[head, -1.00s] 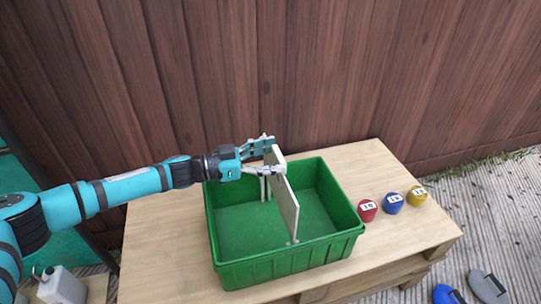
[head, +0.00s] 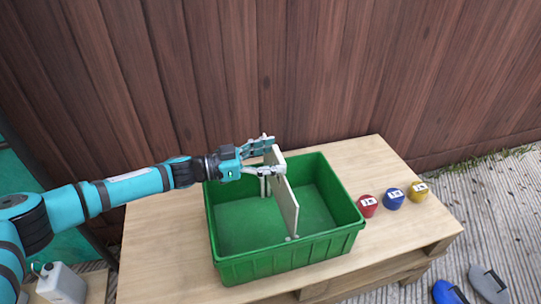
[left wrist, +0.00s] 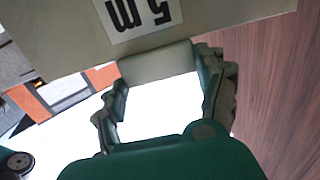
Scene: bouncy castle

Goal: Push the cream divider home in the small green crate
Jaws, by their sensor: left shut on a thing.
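The small green crate (head: 285,262) stands on a wooden pallet table. The cream divider (head: 286,203) stands roughly upright in it, running from back to front, with its top edge above the rim at the back. My left gripper (head: 270,158) is shut on the divider's upper back end. In the left wrist view, my left gripper (left wrist: 160,68) has its fingers on either side of a pale piece, below a cream surface with a "5 m" label. I cannot tell whether the divider's lower edge touches the crate floor. My right gripper is not in view.
A wooden fence (head: 350,70) rises close behind. A white jug (head: 62,284) is at the lower left. Blue and grey shoe-like things lie at lower right.

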